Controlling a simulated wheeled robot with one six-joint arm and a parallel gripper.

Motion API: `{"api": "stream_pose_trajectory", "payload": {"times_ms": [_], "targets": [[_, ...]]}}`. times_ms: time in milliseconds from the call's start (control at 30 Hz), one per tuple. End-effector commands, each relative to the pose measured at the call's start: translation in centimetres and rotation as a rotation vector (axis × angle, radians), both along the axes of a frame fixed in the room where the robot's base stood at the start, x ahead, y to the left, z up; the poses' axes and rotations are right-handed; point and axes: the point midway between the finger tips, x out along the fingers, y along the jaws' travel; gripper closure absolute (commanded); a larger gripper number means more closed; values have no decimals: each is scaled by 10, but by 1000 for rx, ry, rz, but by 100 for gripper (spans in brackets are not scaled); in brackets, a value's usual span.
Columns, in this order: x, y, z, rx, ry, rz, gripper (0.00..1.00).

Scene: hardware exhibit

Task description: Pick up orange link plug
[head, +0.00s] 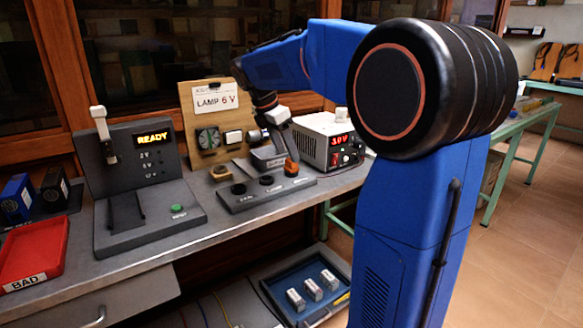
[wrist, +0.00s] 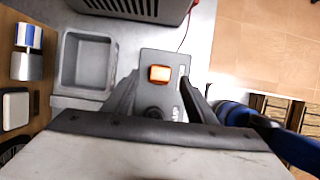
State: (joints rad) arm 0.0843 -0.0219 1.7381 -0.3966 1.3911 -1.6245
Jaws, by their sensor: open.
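The orange link plug (head: 291,168) stands at the right end of a dark grey socket strip (head: 248,202) on the bench. In the wrist view the orange plug (wrist: 160,74) shows as a small orange block on the strip, between the tips of my gripper (wrist: 160,86). The jaws are open, with one finger on each side and nothing held. In the head view my gripper (head: 284,148) points down just above the plug. How much height is left between fingertips and plug is hard to tell.
Black round sockets (head: 266,180) sit left of the plug. A grey square tray (wrist: 62,78) lies beside the strip. A power supply (head: 328,142) reading 3.0 stands behind right, and a lamp board (head: 210,110) behind left. A READY tester (head: 140,190) and red BAD tray (head: 34,250) are farther left.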

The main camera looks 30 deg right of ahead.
Motion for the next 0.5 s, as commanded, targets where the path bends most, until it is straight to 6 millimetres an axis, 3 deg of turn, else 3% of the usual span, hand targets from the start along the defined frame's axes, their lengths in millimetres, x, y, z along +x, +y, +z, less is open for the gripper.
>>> {"api": "stream_pose_trajectory", "payload": {"times_ms": [200, 500], "targets": [[-1, -11, -25, 0, 1, 0, 48], [0, -13, -29, 0, 0, 0, 48]]}}
